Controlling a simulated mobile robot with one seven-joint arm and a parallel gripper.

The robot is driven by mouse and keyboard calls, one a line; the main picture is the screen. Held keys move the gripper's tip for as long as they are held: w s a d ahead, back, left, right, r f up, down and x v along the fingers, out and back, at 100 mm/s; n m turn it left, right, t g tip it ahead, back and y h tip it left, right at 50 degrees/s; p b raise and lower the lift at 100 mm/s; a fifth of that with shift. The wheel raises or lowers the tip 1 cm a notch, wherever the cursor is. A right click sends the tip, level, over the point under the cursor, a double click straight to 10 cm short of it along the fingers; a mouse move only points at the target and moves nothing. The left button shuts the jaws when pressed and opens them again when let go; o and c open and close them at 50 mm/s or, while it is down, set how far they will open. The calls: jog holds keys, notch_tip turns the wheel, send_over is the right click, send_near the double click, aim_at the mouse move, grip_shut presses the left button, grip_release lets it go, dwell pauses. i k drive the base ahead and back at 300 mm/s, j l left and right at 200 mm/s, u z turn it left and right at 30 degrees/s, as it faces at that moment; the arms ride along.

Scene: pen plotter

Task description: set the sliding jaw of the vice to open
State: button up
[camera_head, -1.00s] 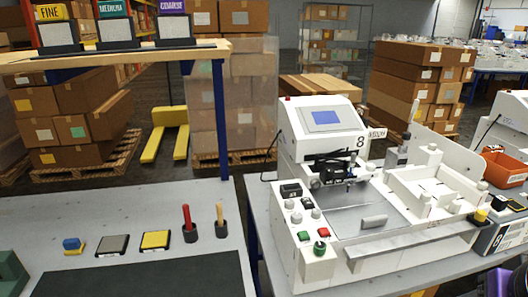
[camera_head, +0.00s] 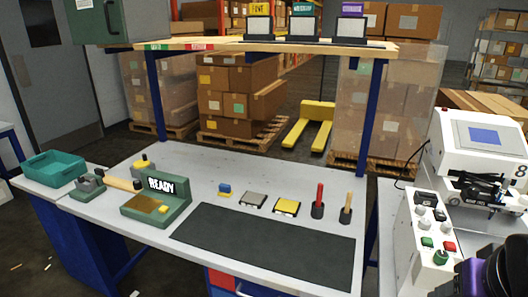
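No part is plainly a vice with a sliding jaw, so I cannot tell the jaw's setting. A small grey-green clamp-like block (camera_head: 88,184) stands at the left of the bench, and a wooden handle (camera_head: 123,184) lies between it and a green fixture. The white pen plotter (camera_head: 472,140) is cut off at the right edge. My gripper is not in view; only a dark part of my arm shows at the bottom right.
The bench (camera_head: 195,160) holds a dark mat (camera_head: 265,245), a blue block (camera_head: 225,190), grey and yellow pads, and red- and wood-handled tools in cups. A teal tray (camera_head: 53,169) is at the left. A wooden shelf (camera_head: 225,45) spans above. The bench behind the mat has free room.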

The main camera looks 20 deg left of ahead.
aim_at(80, 183)
jog(key=u, duration=1.35)
jog(key=j+u, duration=0.35)
jog(key=i+j+u, duration=0.1)
jog(key=u, duration=0.2)
jog(key=i+j, duration=0.1)
jog(key=j, duration=0.15)
jog(key=i+j+z, duration=0.15)
jog(key=i+j, duration=0.35)
jog(key=i, duration=0.4)
jog(key=i+j+z, duration=0.1)
jog(key=i+j, duration=0.55)
jog(key=i, duration=0.2)
jog(key=i+j+z, duration=0.15)
jog(key=i+j, duration=0.5)
jog(key=i, duration=0.2)
jog(key=k+u, duration=0.1)
jog(key=k+l, duration=0.05)
